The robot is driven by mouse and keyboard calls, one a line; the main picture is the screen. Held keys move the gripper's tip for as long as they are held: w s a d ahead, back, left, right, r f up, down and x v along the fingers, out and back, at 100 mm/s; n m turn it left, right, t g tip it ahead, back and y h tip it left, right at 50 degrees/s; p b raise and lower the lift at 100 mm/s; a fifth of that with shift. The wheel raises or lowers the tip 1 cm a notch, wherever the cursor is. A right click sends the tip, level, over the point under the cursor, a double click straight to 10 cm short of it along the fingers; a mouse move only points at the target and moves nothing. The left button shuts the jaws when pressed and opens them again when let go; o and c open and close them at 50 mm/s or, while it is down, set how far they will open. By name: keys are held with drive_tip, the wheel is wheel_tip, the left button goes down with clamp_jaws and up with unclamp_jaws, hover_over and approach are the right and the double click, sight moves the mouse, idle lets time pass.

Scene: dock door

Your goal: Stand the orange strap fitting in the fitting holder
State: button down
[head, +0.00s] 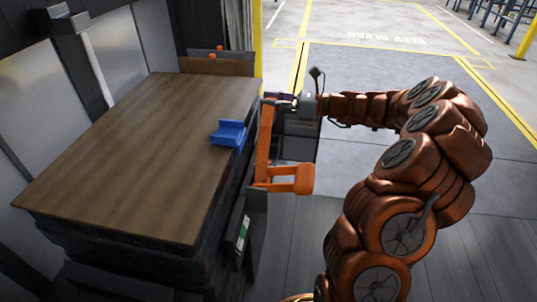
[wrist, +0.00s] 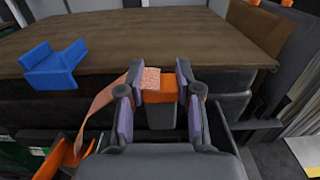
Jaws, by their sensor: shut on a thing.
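My gripper (head: 284,102) is just off the right edge of the wooden tabletop. In the wrist view its fingers (wrist: 160,105) are shut on the orange strap fitting (wrist: 155,86), which has a paler, speckled top. An orange strap (head: 265,140) runs down from the grip to an orange loop-like piece (head: 290,181) below the tabletop's edge. The blue holder (head: 230,134) sits empty on the tabletop near its right edge. It also shows at the left of the wrist view (wrist: 56,64), apart from the fitting.
The brown wooden tabletop (head: 140,150) is mostly bare. A brown board (head: 215,66) with small orange pieces stands at its far end. A dark post (head: 257,235) stands beside the near right side.

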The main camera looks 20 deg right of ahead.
drive_tip(key=shift+w+d+f+b, duration=0.15)
drive_tip(key=shift+f+b, duration=0.15)
drive_tip(key=shift+f, duration=0.25)
wheel_tip(320, 180, down, 10)
drive_tip(key=b, duration=0.4)
drive_tip(key=shift+r, duration=0.35)
drive_tip(key=c, duration=0.8)
unclamp_jaws()
